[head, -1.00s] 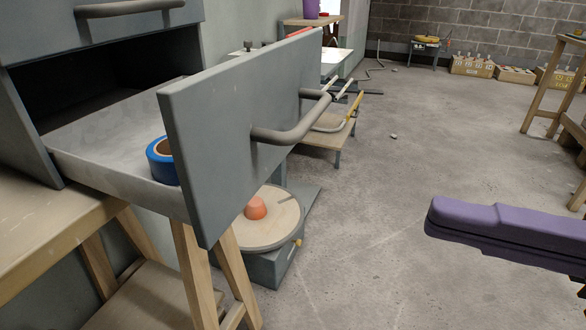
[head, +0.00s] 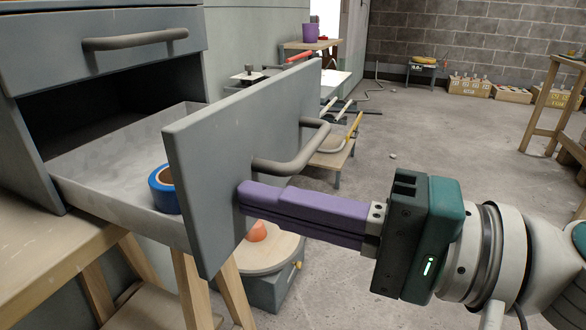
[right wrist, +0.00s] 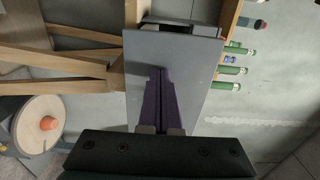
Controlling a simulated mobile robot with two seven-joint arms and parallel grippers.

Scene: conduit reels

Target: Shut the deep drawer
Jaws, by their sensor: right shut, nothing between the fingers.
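The deep drawer (head: 225,160) is a grey drawer pulled well out of its cabinet (head: 20,150). It has a grey bar handle (head: 295,160) on its front. A roll of blue tape (head: 162,190) lies inside near the front panel. My right gripper (head: 243,198) has purple fingers, shut with nothing between them. Its tips are at the drawer front, just below the handle, and appear to touch the panel. In the right wrist view the fingers (right wrist: 160,90) point at the grey drawer front (right wrist: 205,75). My left gripper is in no view.
A closed upper drawer (head: 130,62) sits above. The cabinet stands on a wooden bench (head: 30,245). A round wooden disc with an orange knob (head: 257,232) is low beneath the drawer. A low wooden stand (head: 335,160) lies behind. The concrete floor to the right is open.

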